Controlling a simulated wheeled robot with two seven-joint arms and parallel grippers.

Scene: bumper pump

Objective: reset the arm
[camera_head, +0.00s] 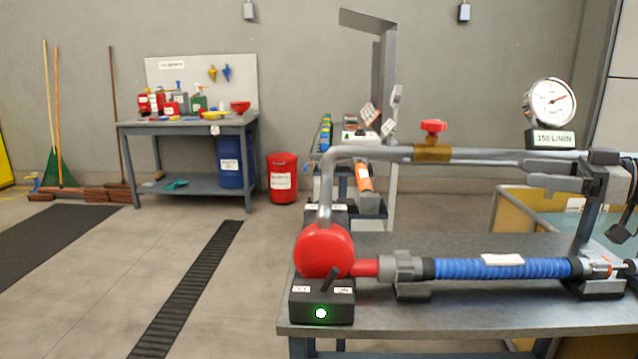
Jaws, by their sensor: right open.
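My right gripper (530,173) is at the right, its grey fingers pointing left just below the upper metal pipe. It is open, and I see nothing between the fingers. The pump rig stands on a grey bench (450,318). It has a red round pump (323,250), a metal pipe (375,153) with a red valve handle (433,126), and a blue ribbed hose (520,269). The round gauge (551,103) sits above a "150 L/MIN" label. The switch box (321,302) shows a green light and a dark lever tilted right. My left gripper is not in view.
A yellowish open-topped tank (520,212) stands behind the bench at the right. A workbench (190,124) with bottles, a blue drum (235,160) and a red drum (283,178) are at the back left.

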